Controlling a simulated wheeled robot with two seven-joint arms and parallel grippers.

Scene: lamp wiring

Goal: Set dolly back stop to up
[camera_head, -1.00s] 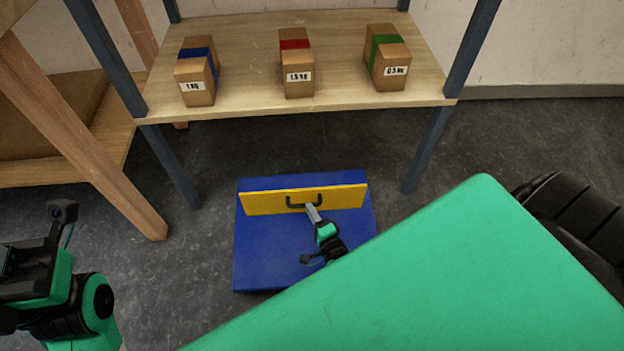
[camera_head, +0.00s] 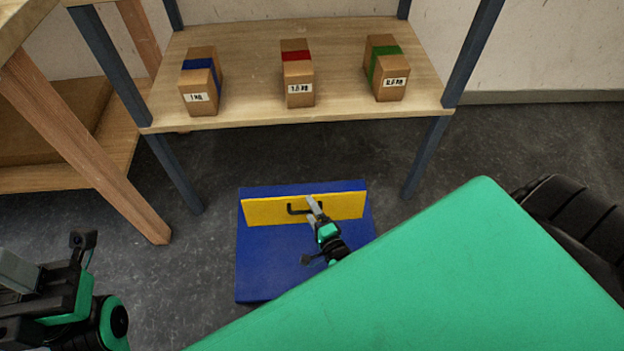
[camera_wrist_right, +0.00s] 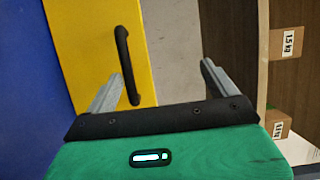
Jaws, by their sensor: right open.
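The dolly is a blue deck (camera_head: 270,265) on the floor. Its yellow back stop (camera_head: 345,206) stands raised from the deck near the far edge, looking about upright, with a blue strip behind it. A black handle (camera_head: 292,209) is on the stop's near face; it also shows in the right wrist view (camera_wrist_right: 122,62). My right gripper (camera_head: 313,208) is open at the handle. In the wrist view the handle appears between its spread fingers, nearer the left one. My left gripper (camera_head: 18,272) is at the left edge, partly cut off; its opening is unclear.
A wooden shelf (camera_head: 250,118) with blue-grey legs stands behind the dolly, carrying boxes with blue (camera_head: 200,82), red (camera_head: 297,80) and green (camera_head: 385,68) bands. A wooden bench leg (camera_head: 100,170) is at left. Dark floor lies clear left of the dolly.

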